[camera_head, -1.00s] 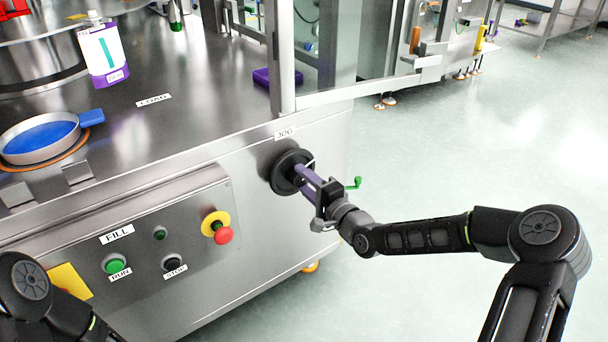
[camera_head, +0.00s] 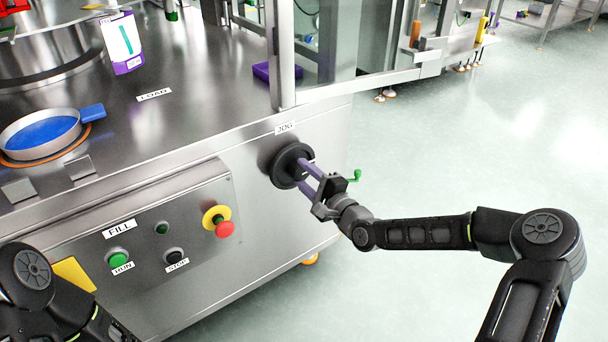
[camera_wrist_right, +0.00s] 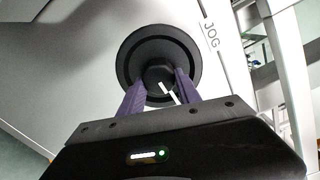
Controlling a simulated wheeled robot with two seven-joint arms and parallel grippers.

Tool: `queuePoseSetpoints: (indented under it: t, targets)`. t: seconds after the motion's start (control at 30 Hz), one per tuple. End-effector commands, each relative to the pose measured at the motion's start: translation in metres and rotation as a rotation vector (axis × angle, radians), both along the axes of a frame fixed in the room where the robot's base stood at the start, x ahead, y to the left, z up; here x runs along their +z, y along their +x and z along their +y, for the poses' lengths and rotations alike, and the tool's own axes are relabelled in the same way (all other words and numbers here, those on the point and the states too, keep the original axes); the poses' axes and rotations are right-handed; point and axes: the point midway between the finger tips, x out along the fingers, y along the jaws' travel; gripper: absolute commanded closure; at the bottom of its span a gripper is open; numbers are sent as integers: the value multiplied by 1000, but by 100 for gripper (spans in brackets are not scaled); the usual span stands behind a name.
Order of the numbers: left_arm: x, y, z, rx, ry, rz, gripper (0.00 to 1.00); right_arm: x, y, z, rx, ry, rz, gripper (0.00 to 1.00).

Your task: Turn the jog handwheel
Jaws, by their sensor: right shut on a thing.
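The jog handwheel (camera_head: 287,165) is a black round wheel on the steel side panel, below the JOG label. It also shows in the right wrist view (camera_wrist_right: 133,48), with a dark hub and a short white mark. My right gripper (camera_head: 305,174) reaches it from the right. Its two purple fingers (camera_wrist_right: 158,85) are shut on the wheel's hub, one on each side. The exact contact at the fingertips is partly hidden. Part of my left arm shows at the lower left of the head view, but its gripper is out of sight.
A control panel with a green RUN button (camera_head: 119,258), a STOP button (camera_head: 174,256) and a red stop knob (camera_head: 224,229) is left of the wheel. A blue pan (camera_head: 42,137) and a pouch (camera_head: 122,42) stand on the top. The floor at right is clear.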

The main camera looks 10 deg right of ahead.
Motion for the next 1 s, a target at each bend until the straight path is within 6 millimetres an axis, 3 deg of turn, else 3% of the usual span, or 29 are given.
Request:
queuePoseSetpoints:
  t: [0.3,0.63,1.0]
  targets:
    - [0,0,0,0,0,0,64,0,0,-1,-1,-1,0,38]
    - [1,0,0,0,0,0,64,0,-4,-2,-1,-1,1,38]
    - [15,-3,-3,-8,-5,6,64,2,-53,-23,-3,-1,2,38]
